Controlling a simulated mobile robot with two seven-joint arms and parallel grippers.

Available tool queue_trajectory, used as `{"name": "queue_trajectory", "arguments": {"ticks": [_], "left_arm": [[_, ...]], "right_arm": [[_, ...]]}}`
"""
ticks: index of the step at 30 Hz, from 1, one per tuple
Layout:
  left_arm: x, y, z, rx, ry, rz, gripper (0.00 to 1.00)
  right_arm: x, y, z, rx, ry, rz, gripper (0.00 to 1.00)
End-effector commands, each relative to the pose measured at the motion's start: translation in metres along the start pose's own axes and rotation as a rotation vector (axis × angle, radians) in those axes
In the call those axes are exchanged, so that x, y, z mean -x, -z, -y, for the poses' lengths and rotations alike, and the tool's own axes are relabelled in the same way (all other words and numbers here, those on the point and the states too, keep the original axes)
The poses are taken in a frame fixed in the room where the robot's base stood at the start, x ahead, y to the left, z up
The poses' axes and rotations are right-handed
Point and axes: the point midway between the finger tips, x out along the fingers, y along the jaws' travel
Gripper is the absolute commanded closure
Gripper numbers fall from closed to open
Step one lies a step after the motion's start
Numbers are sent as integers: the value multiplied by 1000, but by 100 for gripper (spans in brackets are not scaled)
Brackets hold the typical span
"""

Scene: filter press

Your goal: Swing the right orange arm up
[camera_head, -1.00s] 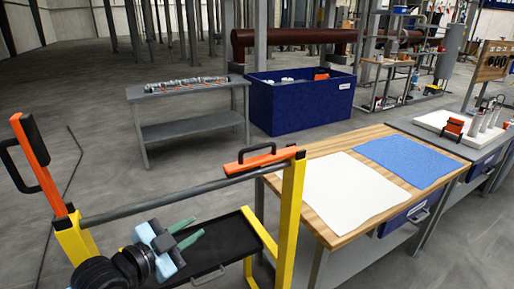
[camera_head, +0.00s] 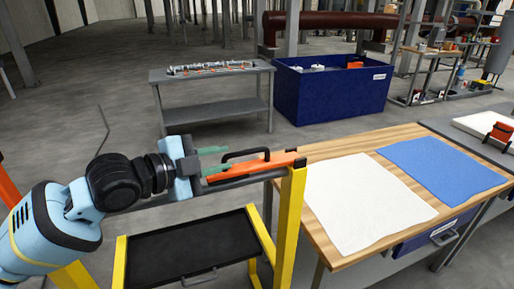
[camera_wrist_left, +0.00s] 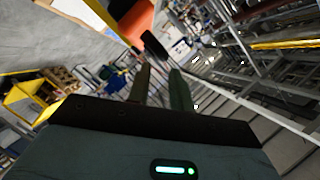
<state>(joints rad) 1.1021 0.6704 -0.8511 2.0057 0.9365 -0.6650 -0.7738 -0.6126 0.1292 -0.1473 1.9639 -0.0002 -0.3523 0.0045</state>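The right orange arm (camera_head: 262,165) lies nearly level on top of the yellow frame (camera_head: 290,215), with a black handle (camera_head: 246,152) on its upper side. Its orange end (camera_wrist_left: 133,18) and the dark handle (camera_wrist_left: 155,45) show beyond the fingers in the left wrist view. My left gripper (camera_head: 227,158) is at the free left end of this arm, close to the handle. Its two green fingers are apart, and I see nothing clamped between them. Whether they touch the handle is unclear. My right gripper is out of view.
The left orange arm (camera_head: 9,184) is partly cut off at the left edge. A black tray (camera_head: 190,245) sits low inside the yellow frame. A wooden-topped table (camera_head: 330,150) with white and blue cloths stands close on the right. A blue bin (camera_head: 330,95) and grey bench (camera_head: 215,110) are behind.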

Motion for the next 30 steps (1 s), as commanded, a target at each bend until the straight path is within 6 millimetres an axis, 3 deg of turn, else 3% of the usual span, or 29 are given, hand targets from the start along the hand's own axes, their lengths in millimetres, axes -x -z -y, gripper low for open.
{"name": "queue_trajectory", "arguments": {"ticks": [8, 21, 30], "left_arm": [[-3, 0, 0, -1, 0, 0, 78], [-61, 1, 1, 0, 1, -1, 78], [-78, 0, 0, -2, 1, 0, 78]], "right_arm": [[1, -1, 4, -9, 4, 1, 78], [1, 5, 4, -9, 1, -10, 78], [1, 4, 2, -4, 0, -8, 78]]}}
